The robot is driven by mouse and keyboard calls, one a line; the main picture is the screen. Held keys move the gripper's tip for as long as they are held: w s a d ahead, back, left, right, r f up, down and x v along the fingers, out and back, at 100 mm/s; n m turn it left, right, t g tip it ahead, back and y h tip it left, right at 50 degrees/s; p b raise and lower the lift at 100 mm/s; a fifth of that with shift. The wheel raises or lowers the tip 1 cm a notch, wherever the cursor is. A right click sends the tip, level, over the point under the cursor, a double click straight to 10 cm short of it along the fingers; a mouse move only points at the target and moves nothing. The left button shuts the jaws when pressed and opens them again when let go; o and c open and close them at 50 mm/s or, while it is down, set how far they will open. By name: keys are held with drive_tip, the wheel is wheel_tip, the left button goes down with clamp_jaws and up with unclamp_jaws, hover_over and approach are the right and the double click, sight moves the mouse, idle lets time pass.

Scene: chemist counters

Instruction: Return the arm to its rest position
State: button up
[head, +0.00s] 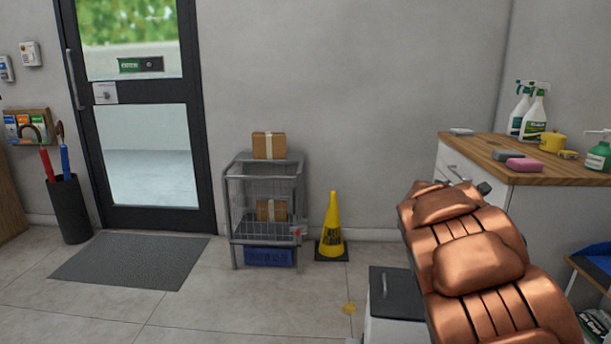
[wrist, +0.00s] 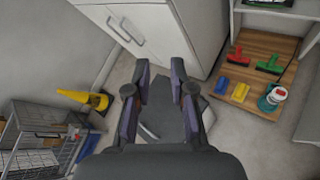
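My gripper (wrist: 160,74) shows in the wrist view with its two dark fingers apart and nothing between them. It points down past the front of a white cabinet (wrist: 185,28). Grey floor and a dark grey surface show beyond and below the fingers. I cannot clearly make out my gripper in the head view. Copper-coloured padded segments fill the lower right there, and I take them for my arm, bent upward in front of the counter.
A wooden-topped counter (head: 580,176) with bottles and sponges stands right. A wire cart (head: 265,220) with boxes and a yellow cone (head: 333,228) stand by the wall. A glass door (head: 146,165) is left. A low wooden shelf (wrist: 275,103) holds cleaning tools. Floor left of centre is free.

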drive_tip(key=s+a+r+m+g+y+p, duration=0.1)
drive_tip(key=s+r+m+g+p, duration=0.1)
drive_tip(key=s+r+m+p, duration=0.45)
drive_tip(key=s+a+r+m+g+p, duration=0.1)
drive_tip(key=s+g+p, duration=0.15)
drive_tip(key=s, duration=0.65)
drive_tip(key=s+a+r+m+g+y+p, duration=0.1)
drive_tip(key=s+r+m+p, duration=0.35)
drive_tip(key=s, duration=0.25)
drive_tip(key=s+a+r+m+g+y+p, duration=0.1)
drive_tip(key=s+a+r+m+y+p, duration=0.1)
drive_tip(key=s+a+p, duration=0.3)
drive_tip(key=s+a+r+m+g+y+p, duration=0.2)
drive_tip(key=s+a+p, duration=0.4)
drive_tip(key=s, duration=0.8)
drive_tip(key=s+a+r+m+g+y+p, duration=0.2)
drive_tip(key=s+a+r+m+y+p, duration=0.1)
drive_tip(key=s+a+p, duration=0.3)
drive_tip(key=s+a+m, duration=0.1)
drive_tip(key=s+a, duration=0.1)
drive_tip(key=s, duration=0.1)
drive_tip(key=shift+s+a+r+m+y, duration=0.15)
drive_tip(key=shift+a+r+m+y, duration=0.1)
drive_tip(key=shift+a+m+y, duration=0.15)
